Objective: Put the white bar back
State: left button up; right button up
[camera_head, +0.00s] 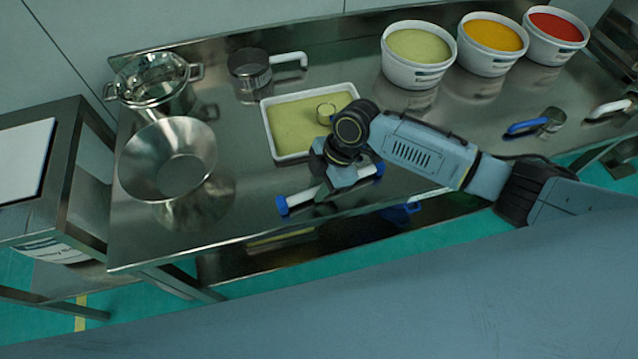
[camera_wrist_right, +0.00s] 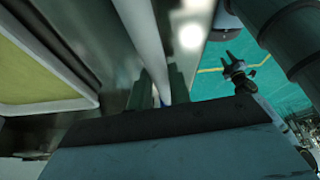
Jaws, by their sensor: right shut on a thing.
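The white bar (camera_head: 301,198) has blue ends and lies crosswise near the front edge of the table, in front of the white tray. My right gripper (camera_head: 335,180) is over the bar's middle, pointing down and shut on it. In the right wrist view the white bar (camera_wrist_right: 145,40) runs down between the two fingers (camera_wrist_right: 160,88). The gripper and wrist hide the bar's middle in the head view. I cannot tell whether the bar touches the table. My left gripper does not show in the head view.
The white tray (camera_head: 268,128) of yellow-green powder, with a small ring in it, is just behind my right wrist. A steel bowl (camera_head: 140,160), a lidded pot (camera_head: 155,85) and a handled sieve cup (camera_head: 249,75) stand left. Several powder tubs (camera_head: 418,73) line the back right.

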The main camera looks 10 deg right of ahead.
jog(key=o, duration=1)
jog(key=shift+o, duration=0.3)
jog(key=o, duration=0.4)
jog(key=shift+r, duration=0.1)
jog(key=shift+r+p, duration=3.4)
jog(key=shift+p, duration=0.1)
